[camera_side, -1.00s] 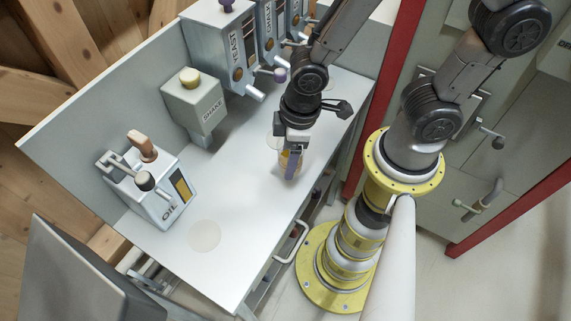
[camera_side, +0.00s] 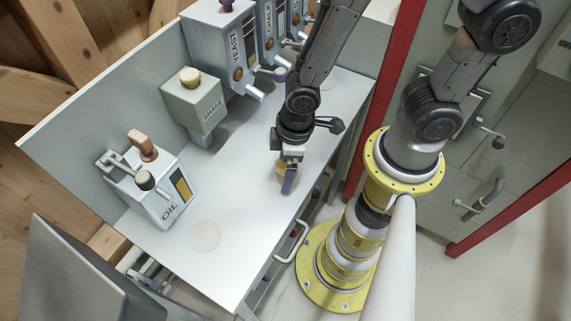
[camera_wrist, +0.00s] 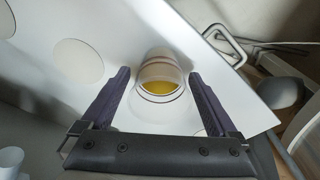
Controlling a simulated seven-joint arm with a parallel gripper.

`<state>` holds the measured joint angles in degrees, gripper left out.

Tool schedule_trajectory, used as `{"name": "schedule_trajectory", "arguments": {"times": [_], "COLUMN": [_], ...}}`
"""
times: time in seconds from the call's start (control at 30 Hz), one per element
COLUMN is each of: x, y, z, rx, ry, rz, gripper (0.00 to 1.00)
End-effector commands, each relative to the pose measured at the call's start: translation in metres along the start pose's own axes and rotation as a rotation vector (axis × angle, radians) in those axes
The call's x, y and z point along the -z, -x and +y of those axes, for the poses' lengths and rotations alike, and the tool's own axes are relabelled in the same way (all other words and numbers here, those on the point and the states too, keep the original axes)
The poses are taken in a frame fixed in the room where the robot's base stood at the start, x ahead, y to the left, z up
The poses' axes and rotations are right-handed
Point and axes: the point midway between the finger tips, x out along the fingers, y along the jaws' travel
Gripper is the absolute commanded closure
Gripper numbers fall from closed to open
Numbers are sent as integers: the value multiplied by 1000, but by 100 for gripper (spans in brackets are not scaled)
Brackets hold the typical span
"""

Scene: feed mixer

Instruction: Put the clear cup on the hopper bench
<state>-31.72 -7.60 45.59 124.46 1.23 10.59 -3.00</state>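The clear cup (camera_wrist: 160,72) stands between the two fingers of my gripper (camera_wrist: 160,74) in the wrist view, with yellow content low inside it. Narrow gaps seem to show between its sides and the fingertips, but whether they touch is unclear. In the side view, the cup (camera_side: 280,172) is partly hidden behind a purple finger of my gripper (camera_side: 289,182). It is low over or on the hopper bench (camera_side: 245,190), near the front edge. I cannot tell whether its base touches the bench.
An OIL dispenser (camera_side: 165,200) stands at the bench's left. A SHAKE hopper (camera_side: 196,105) and several labelled hoppers (camera_side: 235,50) line the back. A pale round mark (camera_side: 205,235) lies on clear bench top at the front left. A handle (camera_side: 294,242) sticks out from the front.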

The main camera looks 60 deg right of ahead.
Motion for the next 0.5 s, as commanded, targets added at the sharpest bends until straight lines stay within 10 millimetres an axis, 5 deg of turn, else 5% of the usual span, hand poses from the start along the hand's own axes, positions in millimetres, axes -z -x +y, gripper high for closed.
{"name": "schedule_trajectory", "arguments": {"times": [0.33, 0.5], "x": [0, 2], "y": [2, 21], "z": [0, 0], "rx": [0, 0], "ry": [0, 0], "rz": [1, 5], "gripper": [1, 1]}}
